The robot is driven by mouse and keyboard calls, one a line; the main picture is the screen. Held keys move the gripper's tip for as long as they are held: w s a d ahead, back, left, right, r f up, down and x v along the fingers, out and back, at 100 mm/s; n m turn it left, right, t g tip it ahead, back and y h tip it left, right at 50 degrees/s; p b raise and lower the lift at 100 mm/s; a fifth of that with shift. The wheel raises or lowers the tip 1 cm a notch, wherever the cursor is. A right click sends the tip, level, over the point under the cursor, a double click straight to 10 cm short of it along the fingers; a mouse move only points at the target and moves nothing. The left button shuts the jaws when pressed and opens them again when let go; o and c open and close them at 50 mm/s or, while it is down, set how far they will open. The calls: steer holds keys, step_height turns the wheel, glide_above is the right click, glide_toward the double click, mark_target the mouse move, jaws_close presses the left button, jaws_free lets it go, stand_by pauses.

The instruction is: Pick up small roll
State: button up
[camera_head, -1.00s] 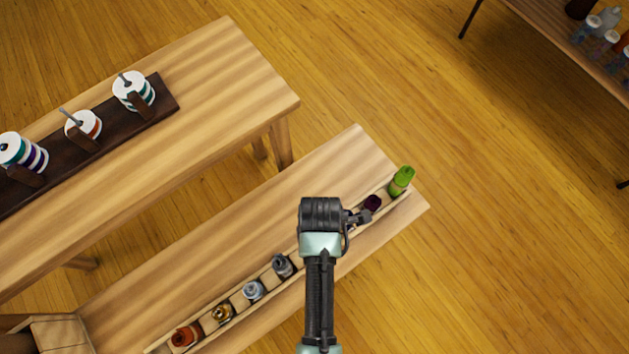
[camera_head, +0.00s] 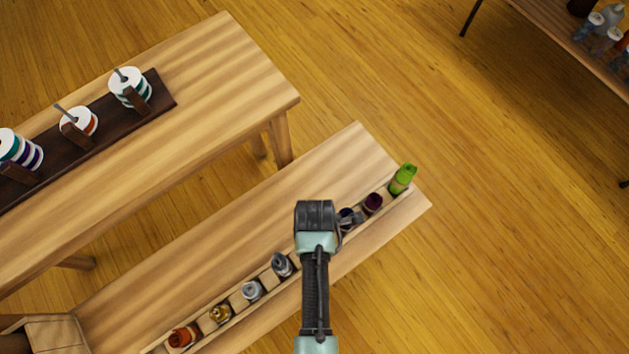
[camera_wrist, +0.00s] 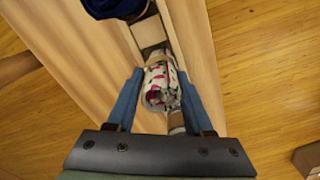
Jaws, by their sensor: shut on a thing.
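A small roll (camera_wrist: 160,88) of white fabric with red and green print shows in the wrist view, with a tan band near its far end. My gripper (camera_wrist: 160,80) has its two blue fingers shut on the roll, one on each side. The roll is at the narrow wooden rack (camera_wrist: 148,32); whether it is clear of the rack I cannot tell. In the head view my arm hides the roll.
A dark blue roll (camera_wrist: 112,6) lies close beyond the held one. In the head view, a purple roll (camera_head: 372,203) and a green roll (camera_head: 403,179) stand at the rack's right end, and several more at its lower left. A table with ribbon spools (camera_head: 130,88) stands left.

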jaws_close()
steer(key=shift+r, duration=0.15)
